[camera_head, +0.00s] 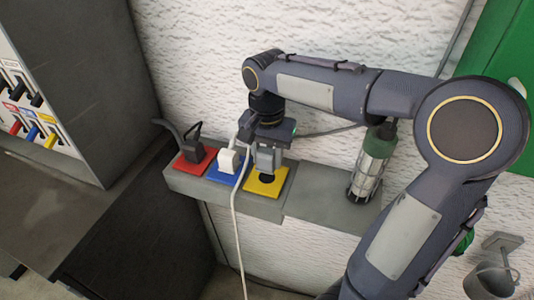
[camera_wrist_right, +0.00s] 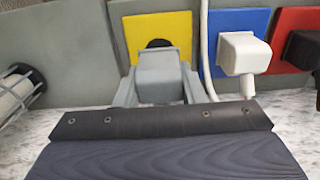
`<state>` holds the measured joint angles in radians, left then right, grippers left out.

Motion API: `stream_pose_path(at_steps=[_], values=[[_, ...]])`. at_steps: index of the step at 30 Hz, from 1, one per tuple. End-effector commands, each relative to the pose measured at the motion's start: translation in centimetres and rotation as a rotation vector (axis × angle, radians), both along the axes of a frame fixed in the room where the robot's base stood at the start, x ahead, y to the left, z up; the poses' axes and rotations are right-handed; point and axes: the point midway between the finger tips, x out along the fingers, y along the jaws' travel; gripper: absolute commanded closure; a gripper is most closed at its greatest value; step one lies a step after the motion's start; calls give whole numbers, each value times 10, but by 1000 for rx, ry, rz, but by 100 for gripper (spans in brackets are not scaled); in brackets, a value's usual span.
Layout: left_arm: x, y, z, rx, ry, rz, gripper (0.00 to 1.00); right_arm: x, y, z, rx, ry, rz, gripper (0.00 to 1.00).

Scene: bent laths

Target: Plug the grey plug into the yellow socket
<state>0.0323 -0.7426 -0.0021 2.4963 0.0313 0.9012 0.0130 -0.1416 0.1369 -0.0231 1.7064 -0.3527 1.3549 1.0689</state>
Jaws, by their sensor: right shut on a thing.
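The grey plug (camera_wrist_right: 160,72) is between the fingers of my right gripper (camera_wrist_right: 160,90), which is shut on it. The yellow socket (camera_head: 281,187) is the right one of three on a grey ledge and also shows in the wrist view (camera_wrist_right: 177,25). The plug is over the middle of the socket and covers part of its round black recess (camera_wrist_right: 158,43). I cannot tell whether the plug touches the socket or is held just off it. In the head view my right gripper (camera_head: 268,163) reaches down over the yellow socket. My left gripper is not in view.
Left of it in the head view, a blue socket (camera_head: 215,178) holds a white plug (camera_head: 229,161) with a hanging white cable, and a red socket (camera_head: 182,165) holds a black plug (camera_head: 193,152). A caged lamp (camera_head: 371,165) stands to the right. A rough white wall is behind.

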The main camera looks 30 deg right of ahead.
Motion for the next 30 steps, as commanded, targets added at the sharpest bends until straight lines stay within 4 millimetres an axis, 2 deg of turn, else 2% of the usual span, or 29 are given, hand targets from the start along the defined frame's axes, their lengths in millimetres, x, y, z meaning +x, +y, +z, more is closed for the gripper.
stream_pose_path(at_steps=[1,3,9,30], values=[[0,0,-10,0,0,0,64,0,0,-10,0,0,0,84],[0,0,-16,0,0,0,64,0,0,-17,0,0,0,84],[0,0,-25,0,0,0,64,0,0,-27,0,0,0,84],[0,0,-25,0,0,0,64,0,0,-27,0,0,0,84]])
